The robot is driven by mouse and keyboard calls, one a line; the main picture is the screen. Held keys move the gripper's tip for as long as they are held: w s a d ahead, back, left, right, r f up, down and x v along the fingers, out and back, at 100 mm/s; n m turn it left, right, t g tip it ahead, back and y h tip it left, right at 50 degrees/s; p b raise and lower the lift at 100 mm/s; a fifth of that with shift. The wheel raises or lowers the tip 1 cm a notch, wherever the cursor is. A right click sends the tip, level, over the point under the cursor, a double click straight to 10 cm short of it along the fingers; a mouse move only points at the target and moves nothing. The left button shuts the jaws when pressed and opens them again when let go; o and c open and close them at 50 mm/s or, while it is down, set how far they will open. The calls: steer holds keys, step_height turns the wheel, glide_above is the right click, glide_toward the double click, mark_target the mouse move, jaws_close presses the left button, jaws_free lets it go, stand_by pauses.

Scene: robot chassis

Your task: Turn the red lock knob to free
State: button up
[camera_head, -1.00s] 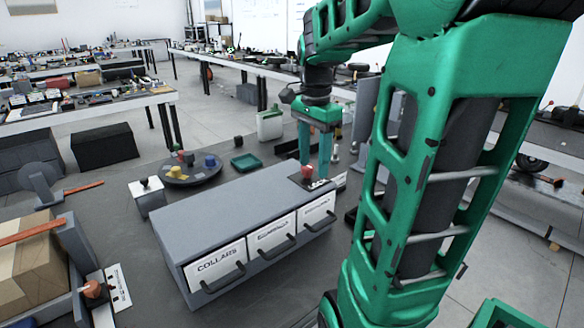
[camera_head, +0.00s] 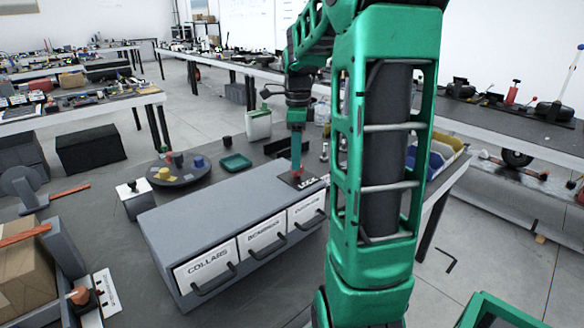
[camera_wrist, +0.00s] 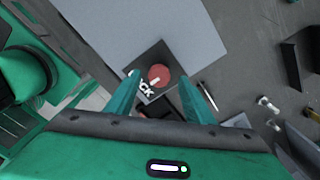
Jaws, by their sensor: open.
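The red lock knob (camera_wrist: 159,74) sits on a dark square plate (camera_wrist: 146,57) with white lettering, partly hidden by a finger. A white line shows on the knob. In the head view the knob (camera_head: 297,177) is at the far right end of the grey drawer cabinet's top (camera_head: 215,203), mostly covered by my fingers. My gripper (camera_wrist: 160,80) is open, with one green finger on each side of the knob in the wrist view. In the head view my gripper (camera_head: 296,166) points down over the knob. I cannot tell whether the fingers touch it.
The cabinet has three labelled drawers with black handles; one reads COLLARS (camera_head: 207,265). A round dark tray (camera_head: 176,176) with coloured pieces and a green tray (camera_head: 235,162) stand behind it.

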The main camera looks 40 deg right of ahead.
steer(key=shift+f, duration=1.9)
steer(key=shift+c, duration=0.2)
